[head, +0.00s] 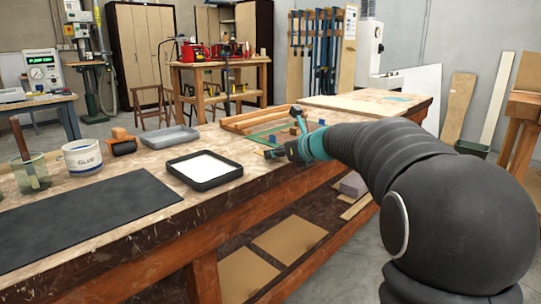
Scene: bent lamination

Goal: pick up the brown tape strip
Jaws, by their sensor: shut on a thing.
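My gripper (284,146) is low over the green mat (262,137) at the far right part of the workbench, its jaws pointing left, away from my arm. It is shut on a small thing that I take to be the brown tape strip. The strip is too small and too hidden by the jaws to make out clearly. Small blue blocks (322,122) sit beside the gripper.
A black-rimmed tray with a white inside (205,168) and a grey tray (172,137) stand left of the gripper. A glue pot (83,158), a brush jar (32,173), a roller (123,146) and a dark mat (75,220) lie farther left. Wooden forms (258,118) lie behind.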

